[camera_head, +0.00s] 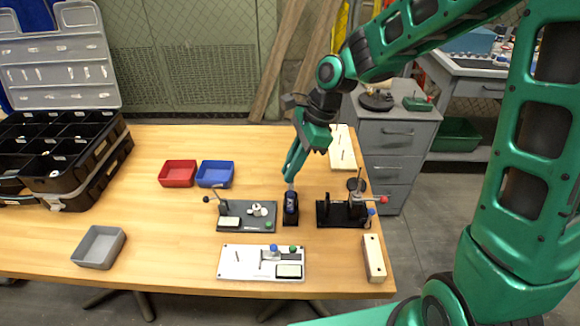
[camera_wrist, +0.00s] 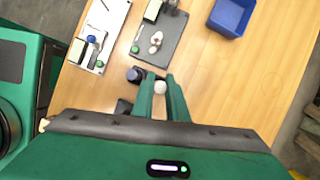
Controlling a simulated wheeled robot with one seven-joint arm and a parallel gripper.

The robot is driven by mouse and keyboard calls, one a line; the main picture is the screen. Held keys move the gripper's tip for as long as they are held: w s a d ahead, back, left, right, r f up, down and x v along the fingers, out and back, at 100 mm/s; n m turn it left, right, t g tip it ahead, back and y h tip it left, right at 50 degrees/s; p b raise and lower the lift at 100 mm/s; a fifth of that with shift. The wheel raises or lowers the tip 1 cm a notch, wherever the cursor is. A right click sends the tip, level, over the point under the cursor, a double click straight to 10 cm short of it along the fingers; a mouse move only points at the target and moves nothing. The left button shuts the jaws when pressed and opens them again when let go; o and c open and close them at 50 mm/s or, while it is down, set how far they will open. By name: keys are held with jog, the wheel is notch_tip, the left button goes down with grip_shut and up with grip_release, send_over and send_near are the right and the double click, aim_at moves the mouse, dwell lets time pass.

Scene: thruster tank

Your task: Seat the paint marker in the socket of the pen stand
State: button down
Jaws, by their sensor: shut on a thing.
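My gripper (camera_head: 290,181) points down over the table and is shut on the paint marker. The marker's pale round end (camera_wrist: 160,87) shows between the fingertips in the wrist view, and a short grey piece of it shows below the fingers in the head view (camera_head: 290,187). The pen stand (camera_head: 290,219) is a small black base with a dark blue upright part, just below the gripper. In the wrist view its dark round top (camera_wrist: 135,75) lies left of the fingers. I cannot tell whether the marker touches the socket; the fingers hide much of the marker.
A dark fixture plate (camera_head: 238,222) stands left of the pen stand and a black clamp fixture (camera_head: 330,213) stands right. A white panel (camera_head: 235,271) lies in front. Red (camera_head: 177,173) and blue (camera_head: 216,174) bins sit behind left.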

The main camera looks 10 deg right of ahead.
aim_at(291, 189)
jog(key=shift+f, duration=2.25)
dwell(1.3)
jog(key=c, duration=1.7)
grip_release()
jog(key=shift+o, duration=0.2)
jog(key=a+v, duration=0.1)
jog(key=v, duration=1.3)
jog(key=shift+a+r, duration=0.2)
jog(key=shift+r, duration=0.3)
jog(key=shift+s, duration=0.1)
